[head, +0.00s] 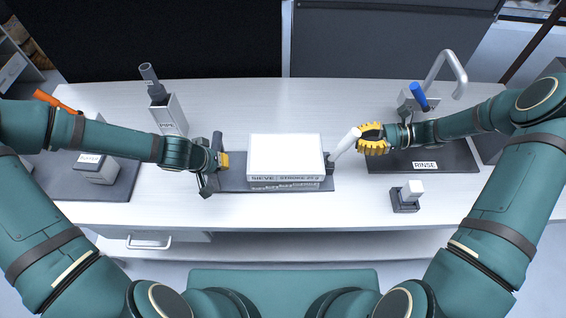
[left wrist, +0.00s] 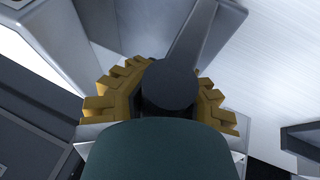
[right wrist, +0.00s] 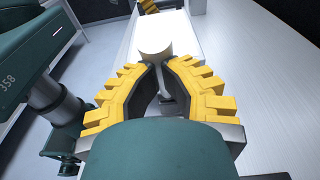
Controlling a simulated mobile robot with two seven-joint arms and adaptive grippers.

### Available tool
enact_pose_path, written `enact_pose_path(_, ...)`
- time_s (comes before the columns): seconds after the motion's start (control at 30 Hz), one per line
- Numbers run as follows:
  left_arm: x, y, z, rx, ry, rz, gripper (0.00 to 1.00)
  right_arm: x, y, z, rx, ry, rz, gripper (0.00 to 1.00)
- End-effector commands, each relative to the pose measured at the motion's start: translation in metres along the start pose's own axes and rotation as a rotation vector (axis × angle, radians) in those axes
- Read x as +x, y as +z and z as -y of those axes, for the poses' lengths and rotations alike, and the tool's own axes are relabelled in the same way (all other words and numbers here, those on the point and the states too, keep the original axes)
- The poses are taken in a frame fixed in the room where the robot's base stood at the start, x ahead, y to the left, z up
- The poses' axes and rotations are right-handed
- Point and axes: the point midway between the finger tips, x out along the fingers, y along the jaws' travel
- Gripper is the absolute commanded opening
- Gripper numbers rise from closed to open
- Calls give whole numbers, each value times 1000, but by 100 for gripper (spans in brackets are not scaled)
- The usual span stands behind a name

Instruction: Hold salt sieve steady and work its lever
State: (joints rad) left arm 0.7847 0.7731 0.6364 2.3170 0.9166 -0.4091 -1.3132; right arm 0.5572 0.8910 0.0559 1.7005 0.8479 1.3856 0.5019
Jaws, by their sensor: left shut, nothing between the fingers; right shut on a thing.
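The white sieve box (head: 286,155), labelled SIEVE STROKE 25 g, stands on a dark base plate (head: 232,184) mid-table. A dark upright handle (head: 217,141) is at its left end, and a white lever (head: 345,143) leans up to the right at its right end. My left gripper (head: 222,160) is shut and empty beside the dark handle, whose round top also shows between the yellow fingers in the left wrist view (left wrist: 168,85). My right gripper (head: 362,139) is shut on the upper end of the white lever, also seen in the right wrist view (right wrist: 154,48).
A grey holder with a dark tool (head: 170,112) stands behind my left arm. A RINSE mat (head: 430,155) with a tap is at right. A small dark stand with a white block (head: 406,195) is at front right.

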Motion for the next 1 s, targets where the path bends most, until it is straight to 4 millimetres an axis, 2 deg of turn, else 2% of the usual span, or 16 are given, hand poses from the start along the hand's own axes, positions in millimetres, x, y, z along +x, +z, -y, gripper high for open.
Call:
enact_pose_path(0.47, 0, 0, -4, 5, 8, 0, 0, 5, 3, 0, 0, 3, 4, 0)
enact_pose_path(1.0, 0, 0, -4, 6, 9, 1, 0, 25, 13, -1, 0, 4, 4, 0)
